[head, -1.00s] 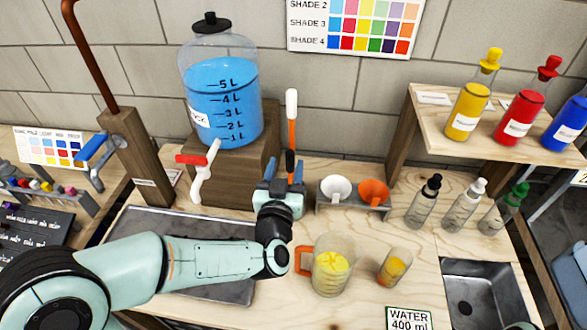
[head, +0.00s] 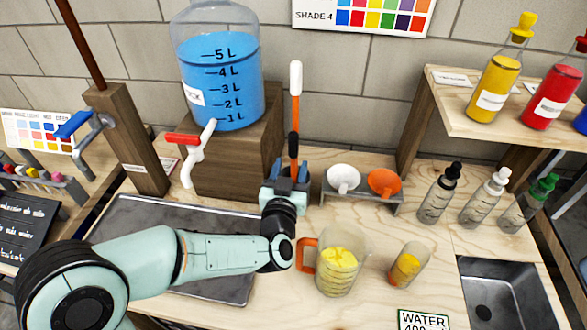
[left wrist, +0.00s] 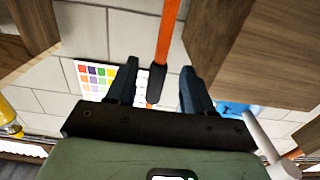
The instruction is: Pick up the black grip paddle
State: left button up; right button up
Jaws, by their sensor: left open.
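The black grip paddle (head: 294,108) stands upright behind the workbench's near items, an orange shaft with a white top and a black grip (head: 293,146). My left gripper (head: 288,174) is open, just below and in front of the black grip in the head view. In the left wrist view the orange shaft (left wrist: 168,35) and black grip (left wrist: 156,85) show between the two spread fingers of the left gripper (left wrist: 157,88), and no finger visibly touches them. The paddle's lower end is hidden by the gripper. My right gripper is not in view.
A blue water jug (head: 222,85) with a red-handled tap (head: 196,150) stands on a wooden block (head: 245,165) at left. A rack with white and orange funnels (head: 384,182) is close at right. A pitcher (head: 338,262) and a cup (head: 408,265) stand in front.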

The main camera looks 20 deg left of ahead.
aim_at(293, 158)
pick_arm(q)
jog(key=x, duration=0.4)
jog(key=shift+w+a, duration=0.1)
jog(key=shift+w, duration=0.25)
grip_shut()
